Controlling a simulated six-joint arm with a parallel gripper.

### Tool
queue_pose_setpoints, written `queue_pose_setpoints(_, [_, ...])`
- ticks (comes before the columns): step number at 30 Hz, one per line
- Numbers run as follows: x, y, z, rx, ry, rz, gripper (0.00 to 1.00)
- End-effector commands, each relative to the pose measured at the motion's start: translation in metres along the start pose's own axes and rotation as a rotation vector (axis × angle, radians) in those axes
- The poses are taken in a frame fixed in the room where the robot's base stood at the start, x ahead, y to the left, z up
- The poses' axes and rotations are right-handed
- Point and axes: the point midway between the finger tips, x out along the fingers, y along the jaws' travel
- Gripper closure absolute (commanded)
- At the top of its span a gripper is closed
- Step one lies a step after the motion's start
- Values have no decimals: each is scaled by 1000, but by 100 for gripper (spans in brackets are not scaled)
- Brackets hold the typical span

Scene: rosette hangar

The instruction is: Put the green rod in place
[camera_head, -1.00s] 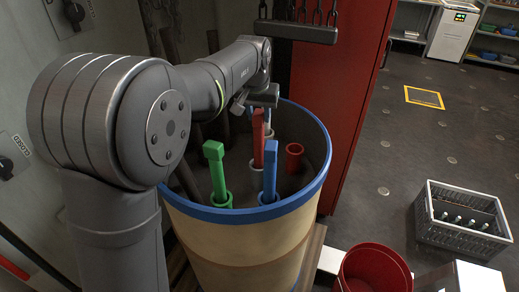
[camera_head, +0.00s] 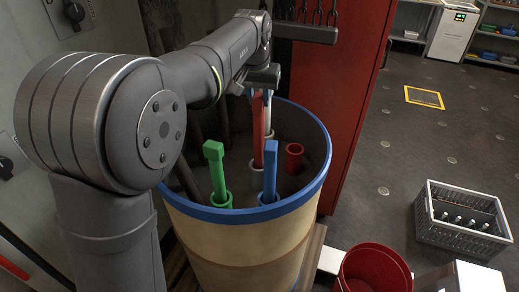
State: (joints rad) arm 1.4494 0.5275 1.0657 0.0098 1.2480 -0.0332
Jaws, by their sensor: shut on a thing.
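The green rod (camera_head: 216,172) has a blocky head and stands nearly upright in a short green holder (camera_head: 223,201) inside the large blue-rimmed drum (camera_head: 240,245). It is apart from my gripper (camera_head: 262,84), which is over the far part of the drum. My gripper appears shut on the upper end of a red rod (camera_head: 257,120). The fingertips are small and partly hidden by the wrist.
A blue rod (camera_head: 270,168) stands in a blue holder right of the green rod. An open red holder (camera_head: 294,156) is near the drum's right wall. A red cabinet (camera_head: 345,110) stands close behind. A red bucket (camera_head: 374,270) and grey crate (camera_head: 463,220) are on the floor.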

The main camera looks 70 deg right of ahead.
Motion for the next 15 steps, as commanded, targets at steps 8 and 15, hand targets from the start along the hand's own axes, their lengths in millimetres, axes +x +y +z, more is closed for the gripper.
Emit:
queue_pose_setpoints(8, [-11, 0, -4, 0, 2, 0, 100])
queue_pose_setpoints(15, [-32, 0, -10, 0, 4, 0, 100])
